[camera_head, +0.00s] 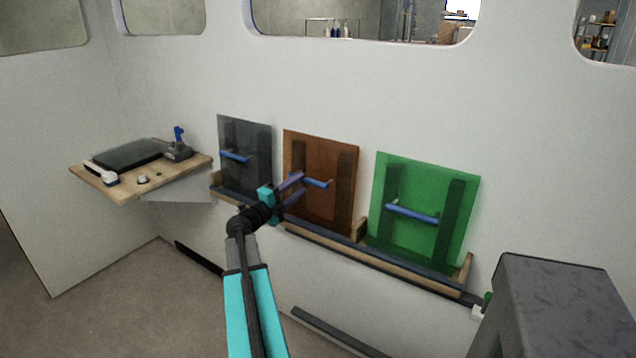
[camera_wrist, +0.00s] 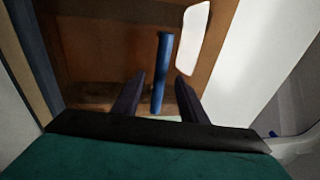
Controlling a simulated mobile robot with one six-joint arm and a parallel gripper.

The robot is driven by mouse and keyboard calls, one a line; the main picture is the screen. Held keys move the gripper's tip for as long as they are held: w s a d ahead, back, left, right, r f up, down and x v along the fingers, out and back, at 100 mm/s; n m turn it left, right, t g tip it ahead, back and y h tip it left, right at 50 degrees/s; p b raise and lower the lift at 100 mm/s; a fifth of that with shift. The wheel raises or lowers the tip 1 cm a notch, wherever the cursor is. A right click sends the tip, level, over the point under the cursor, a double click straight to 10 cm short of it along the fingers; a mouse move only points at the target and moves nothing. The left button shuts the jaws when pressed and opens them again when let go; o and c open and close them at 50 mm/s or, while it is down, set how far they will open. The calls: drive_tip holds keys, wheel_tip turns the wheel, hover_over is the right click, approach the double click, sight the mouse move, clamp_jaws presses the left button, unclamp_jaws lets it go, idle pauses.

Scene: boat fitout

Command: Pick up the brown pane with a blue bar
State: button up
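The brown pane (camera_head: 335,205) stands upright in the wooden wall rack, between a grey pane and a green pane. Its blue bar (camera_head: 318,183) sticks out across its front. In the wrist view the brown pane (camera_wrist: 110,55) fills much of the picture, and its blue bar (camera_wrist: 161,75) runs lengthwise between the fingers. My gripper (camera_head: 300,188) is in front of the brown pane's left part, at the bar's height. In the wrist view my gripper (camera_wrist: 157,95) is open, with a gap on each side of the bar.
The grey pane (camera_head: 232,168) is on the left and the green pane (camera_head: 428,235) on the right, each with a blue bar. The rack's wooden ledge (camera_head: 412,266) runs below them. A wooden shelf (camera_head: 190,165) with a joystick stands at left. A dark grey block (camera_head: 555,300) is at lower right.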

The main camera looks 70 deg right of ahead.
sight(305, 181)
drive_tip(key=shift+p+x, duration=0.45)
drive_tip(key=shift+x, duration=1.85)
drive_tip(key=shift+s, duration=0.1)
clamp_jaws()
drive_tip(key=shift+r, duration=0.1)
